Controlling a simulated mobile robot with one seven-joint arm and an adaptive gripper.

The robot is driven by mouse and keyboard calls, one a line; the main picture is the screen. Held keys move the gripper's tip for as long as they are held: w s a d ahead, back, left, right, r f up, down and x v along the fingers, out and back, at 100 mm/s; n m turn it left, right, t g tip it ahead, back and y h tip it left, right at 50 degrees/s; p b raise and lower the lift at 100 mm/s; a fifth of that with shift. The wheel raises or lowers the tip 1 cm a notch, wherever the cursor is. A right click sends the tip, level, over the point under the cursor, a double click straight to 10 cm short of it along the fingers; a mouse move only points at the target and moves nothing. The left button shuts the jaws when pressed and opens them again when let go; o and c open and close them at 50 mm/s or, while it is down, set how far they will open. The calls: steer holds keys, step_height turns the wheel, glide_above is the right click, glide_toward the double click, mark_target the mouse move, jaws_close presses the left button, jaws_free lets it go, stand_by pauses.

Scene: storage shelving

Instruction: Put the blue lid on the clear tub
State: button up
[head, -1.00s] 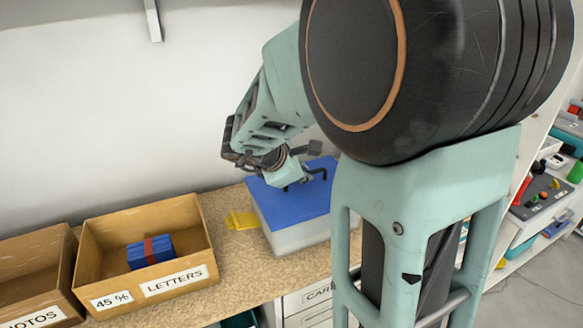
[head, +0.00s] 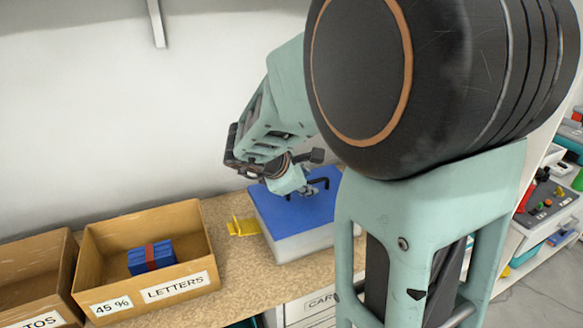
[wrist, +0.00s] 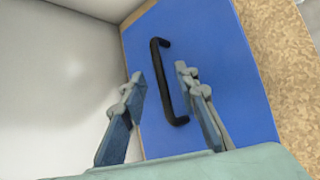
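The blue lid (head: 275,213) lies flat on top of the clear, whitish tub (head: 300,246) on the bench. In the wrist view the lid (wrist: 222,70) fills much of the picture, with its black bar handle (wrist: 180,119) standing up from it. My gripper (wrist: 159,72) is open, with one finger on each side of the handle and gaps visible between. In the head view my gripper (head: 298,190) is low over the lid, close to the handle (head: 321,183). The exact height of the fingertips is hard to tell. My arm hides the tub's right part.
A tan box labelled LETTERS (head: 196,283) holds a blue bundle with a red band (head: 151,257). Another tan box (head: 32,272) stands left of it. A yellow item (head: 243,227) lies beside the tub. The wall is close behind the bench.

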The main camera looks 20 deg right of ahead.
step_height(320, 180, up, 10)
stand_by(0.4)
